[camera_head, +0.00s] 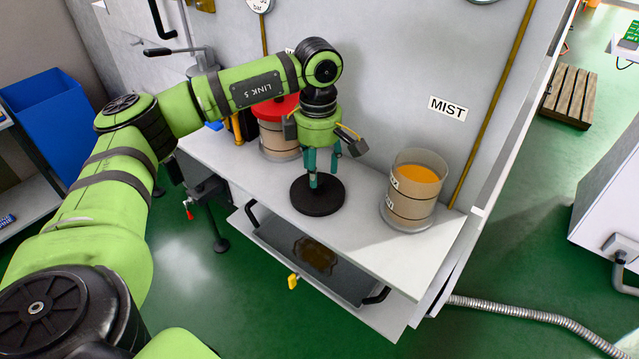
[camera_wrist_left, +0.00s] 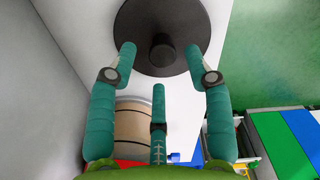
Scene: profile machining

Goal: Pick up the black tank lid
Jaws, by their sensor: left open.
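The black tank lid (camera_head: 318,201) is a round flat disc lying on the light shelf in the head view. In the left wrist view, the lid (camera_wrist_left: 188,20) fills the top, with its round central knob (camera_wrist_left: 162,54) facing me. My left gripper (camera_head: 322,172) is above the lid, pointing down, open and empty. In the left wrist view its teal fingers (camera_wrist_left: 159,62) are spread around the knob, with no clear contact. In the head view the fingers partly hide the knob. My right gripper is not in view.
A clear tank with orange liquid (camera_head: 414,195) stands open on the shelf (camera_head: 362,232), right of the lid. A red-topped tank (camera_head: 278,140) stands behind my left gripper. The wall with the MIST label (camera_head: 448,107) is close behind. A dark tray (camera_head: 330,275) sits below.

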